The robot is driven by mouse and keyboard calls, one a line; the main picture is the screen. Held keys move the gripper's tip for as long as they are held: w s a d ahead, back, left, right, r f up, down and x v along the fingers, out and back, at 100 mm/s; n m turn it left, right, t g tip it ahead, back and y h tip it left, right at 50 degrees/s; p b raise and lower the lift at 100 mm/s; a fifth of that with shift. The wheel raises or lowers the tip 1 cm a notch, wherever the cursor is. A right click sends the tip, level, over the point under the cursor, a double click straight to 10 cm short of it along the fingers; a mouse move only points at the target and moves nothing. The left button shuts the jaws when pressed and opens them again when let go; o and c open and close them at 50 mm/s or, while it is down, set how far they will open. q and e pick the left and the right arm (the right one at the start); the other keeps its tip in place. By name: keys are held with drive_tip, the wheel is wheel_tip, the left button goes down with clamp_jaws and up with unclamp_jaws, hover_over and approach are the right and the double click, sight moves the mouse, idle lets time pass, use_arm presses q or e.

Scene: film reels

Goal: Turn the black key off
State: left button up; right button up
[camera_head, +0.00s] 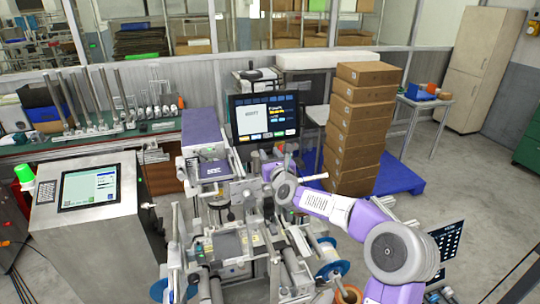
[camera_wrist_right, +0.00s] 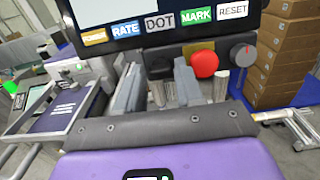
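The black key (camera_wrist_right: 243,56) is a dark round knob on the grey panel under the screen, in the right wrist view. A small red mark shows near its upper right edge. A red round button (camera_wrist_right: 204,64) sits just left of it. My right gripper (camera_wrist_right: 158,86) is open, with its two grey fingers apart and nothing seen between them. The fingers point toward the panel, left of the red button and the key. In the head view my right gripper (camera_head: 270,166) is below the screen (camera_head: 265,117); the key cannot be made out there. My left gripper is not in view.
Labelled keys line the screen's lower edge above the panel. Stacked cardboard boxes (camera_head: 358,125) stand right of the screen on a blue pallet (camera_head: 400,178). A console (camera_head: 92,215) is at left. Machine rollers and reels fill the space below my right gripper.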

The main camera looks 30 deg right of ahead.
clamp_jaws()
drive_tip(key=n+y+b, duration=0.1)
drive_tip(key=n+b, duration=0.2)
drive_tip(key=n, duration=0.1)
drive_tip(key=n+y+b, duration=0.1)
drive_tip(key=n+b, duration=0.3)
drive_tip(key=n, duration=0.1)
drive_tip(key=n+y+b, duration=0.1)
drive_tip(key=n+b, duration=0.3)
drive_tip(key=shift+d+r+n+g+y, duration=0.2)
drive_tip(key=shift+r+n+g+y, duration=0.1)
drive_tip(key=shift+n, duration=0.1)
drive_tip(key=n, duration=0.2)
drive_tip(key=shift+n, duration=0.4)
drive_tip(key=shift+n+g+y+p, duration=0.3)
drive_tip(key=shift+n+g+p, duration=0.25)
drive_tip(key=shift+n, duration=0.95)
unclamp_jaws()
